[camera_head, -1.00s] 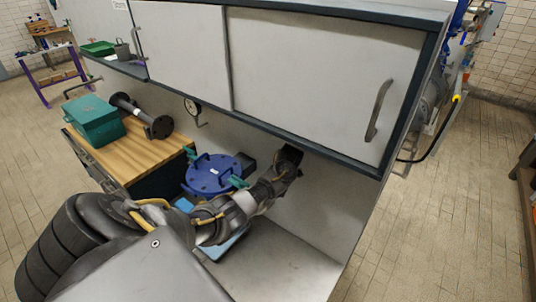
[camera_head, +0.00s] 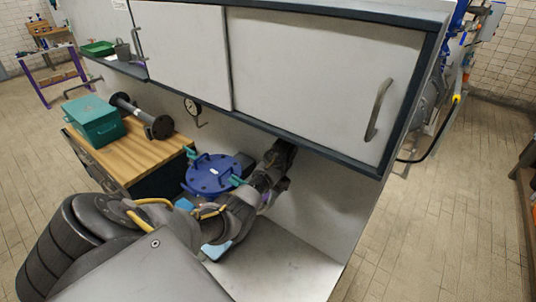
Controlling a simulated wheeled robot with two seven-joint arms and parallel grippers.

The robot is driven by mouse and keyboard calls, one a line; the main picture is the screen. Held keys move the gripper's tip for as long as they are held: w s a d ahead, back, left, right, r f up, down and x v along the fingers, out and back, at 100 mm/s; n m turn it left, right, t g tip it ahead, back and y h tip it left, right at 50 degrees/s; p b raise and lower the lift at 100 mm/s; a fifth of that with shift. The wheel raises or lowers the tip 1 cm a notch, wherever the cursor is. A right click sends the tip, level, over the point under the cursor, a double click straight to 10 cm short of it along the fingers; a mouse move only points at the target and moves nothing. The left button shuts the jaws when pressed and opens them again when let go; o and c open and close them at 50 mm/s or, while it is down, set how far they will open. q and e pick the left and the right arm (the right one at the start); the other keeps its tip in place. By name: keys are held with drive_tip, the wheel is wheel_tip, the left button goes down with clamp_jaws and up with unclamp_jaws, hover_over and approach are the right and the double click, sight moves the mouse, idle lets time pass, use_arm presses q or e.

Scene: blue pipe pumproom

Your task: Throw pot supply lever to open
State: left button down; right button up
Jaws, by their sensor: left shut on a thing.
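My left gripper (camera_head: 280,157) is at the far end of my left arm, close to the wall just under the right end of the white cabinet. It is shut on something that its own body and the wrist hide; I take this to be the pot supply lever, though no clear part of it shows. The pot with a blue round lid (camera_head: 212,174) stands left of the gripper, with green clamp handles on its rim. My forearm covers the area in front of the pot. My right gripper is not in view.
The white cabinet (camera_head: 310,70) with its dark lower edge overhangs the gripper. A wooden bench (camera_head: 150,152) at left holds a green box (camera_head: 95,120) and a dark flanged pipe (camera_head: 140,116). Floor at right is open.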

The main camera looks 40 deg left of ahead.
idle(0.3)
use_arm(q)
drive_tip(key=c, duration=1.3)
unclamp_jaws()
drive_tip(key=shift+w, duration=0.1)
